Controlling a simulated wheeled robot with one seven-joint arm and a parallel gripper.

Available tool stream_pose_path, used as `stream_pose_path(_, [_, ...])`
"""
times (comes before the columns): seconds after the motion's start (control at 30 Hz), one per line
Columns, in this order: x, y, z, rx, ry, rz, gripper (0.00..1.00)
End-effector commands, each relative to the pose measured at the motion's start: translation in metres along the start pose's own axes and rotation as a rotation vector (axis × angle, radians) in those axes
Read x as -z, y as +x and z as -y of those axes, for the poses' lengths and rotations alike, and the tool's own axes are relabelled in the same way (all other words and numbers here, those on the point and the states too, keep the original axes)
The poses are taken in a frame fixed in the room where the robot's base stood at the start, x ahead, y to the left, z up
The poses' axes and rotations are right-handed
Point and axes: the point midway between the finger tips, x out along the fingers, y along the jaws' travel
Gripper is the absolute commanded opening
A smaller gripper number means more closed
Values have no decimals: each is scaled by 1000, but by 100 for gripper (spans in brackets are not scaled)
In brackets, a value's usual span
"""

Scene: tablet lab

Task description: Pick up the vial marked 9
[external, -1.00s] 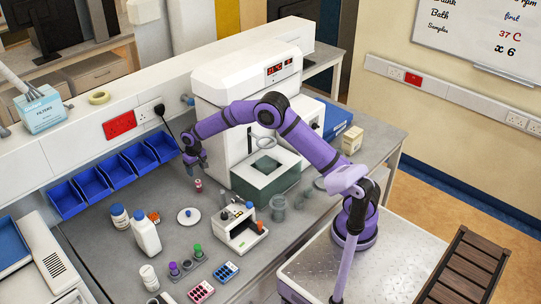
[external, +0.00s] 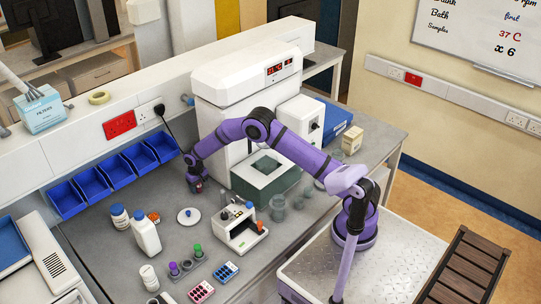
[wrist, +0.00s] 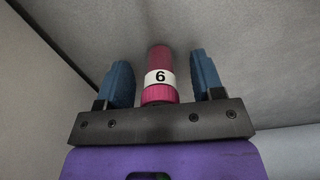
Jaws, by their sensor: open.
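A pink-red vial (wrist: 160,75) with a ribbed cap and a white label stands between my fingers in the wrist view. Its mark looks like a 6 there, but the cap points toward the picture's bottom, so it may be a 9 seen upside down. My gripper (wrist: 160,65) is open, with one blue finger on each side of the vial and a visible gap on both sides. In the external view my gripper (external: 198,184) is low over the bench, left of the white machine, and hides most of the vial.
The white machine (external: 222,88) stands right of my gripper. Blue bins (external: 115,170) line the wall behind to the left. A white round lid (external: 188,215) and a small white instrument (external: 240,232) are nearer the front. The grey bench (external: 168,192) is clear around the gripper's left.

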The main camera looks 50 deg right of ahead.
Motion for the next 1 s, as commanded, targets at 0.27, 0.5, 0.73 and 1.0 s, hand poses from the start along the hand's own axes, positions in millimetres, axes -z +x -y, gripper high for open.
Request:
stream_pose_path(0.27, [0,4,0,0,0,0,61])
stream_pose_path(0.5, [0,4,0,0,0,-1,8])
stream_pose_path(0.73, [0,4,0,0,0,-1,8])
stream_pose_path(1.0, [0,-8,5,1,-1,-2,8])
